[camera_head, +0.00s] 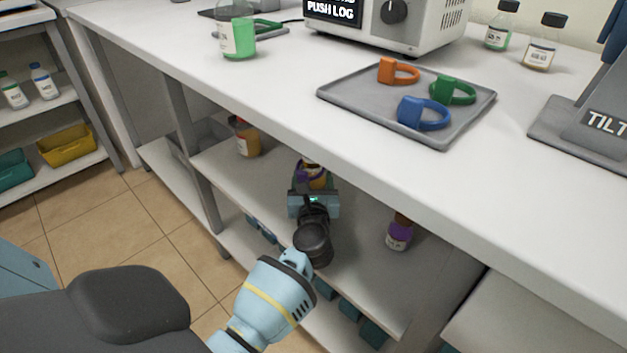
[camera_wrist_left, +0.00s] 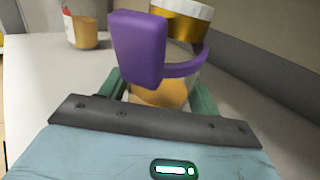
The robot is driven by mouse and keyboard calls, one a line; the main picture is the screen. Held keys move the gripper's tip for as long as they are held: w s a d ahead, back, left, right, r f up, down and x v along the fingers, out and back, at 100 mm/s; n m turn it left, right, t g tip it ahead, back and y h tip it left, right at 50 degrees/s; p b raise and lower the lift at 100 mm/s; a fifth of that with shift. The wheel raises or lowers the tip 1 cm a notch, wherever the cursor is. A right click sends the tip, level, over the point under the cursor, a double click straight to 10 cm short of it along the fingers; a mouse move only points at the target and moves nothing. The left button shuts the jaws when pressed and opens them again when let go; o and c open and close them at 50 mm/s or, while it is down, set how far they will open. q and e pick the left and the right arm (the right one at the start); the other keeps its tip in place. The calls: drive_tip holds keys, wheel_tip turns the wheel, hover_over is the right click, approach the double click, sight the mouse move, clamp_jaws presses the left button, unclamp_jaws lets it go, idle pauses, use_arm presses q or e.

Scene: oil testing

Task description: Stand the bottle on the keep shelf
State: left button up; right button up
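A bottle of amber liquid (camera_head: 317,180) with a white-and-gold cap and a purple tag ring around its neck is on or just above the shelf under the bench (camera_head: 275,190). It also shows upright in the left wrist view (camera_wrist_left: 158,95), with the purple tag (camera_wrist_left: 138,48) toward the camera. My left gripper (camera_head: 313,188) reaches in under the bench top. Its teal fingers lie close along both sides of the bottle and look shut on it. The bottle's base is hidden by the gripper, so I cannot tell whether it touches the shelf. My right gripper is out of view.
On the same shelf, an amber bottle with red on it (camera_head: 246,137) stands left and a purple-marked bottle (camera_head: 398,233) stands right. The bench top (camera_head: 250,98) overhangs the arm. A grey tray (camera_head: 345,103) holds orange, green and blue tag rings. Teal bins are below.

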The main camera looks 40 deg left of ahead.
use_arm(q)
drive_tip(key=o, duration=0.5)
drive_tip(key=shift+c, duration=0.2)
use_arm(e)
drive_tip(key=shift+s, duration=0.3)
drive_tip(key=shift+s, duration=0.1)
use_arm(q)
drive_tip(key=shift+r, duration=0.15)
drive_tip(key=p+v, duration=0.1)
drive_tip(key=v, duration=1)
drive_tip(key=shift+s+d, duration=0.15)
drive_tip(key=shift+d, duration=0.05)
drive_tip(key=shift+s+d, duration=0.2)
drive_tip(key=shift+s, duration=0.05)
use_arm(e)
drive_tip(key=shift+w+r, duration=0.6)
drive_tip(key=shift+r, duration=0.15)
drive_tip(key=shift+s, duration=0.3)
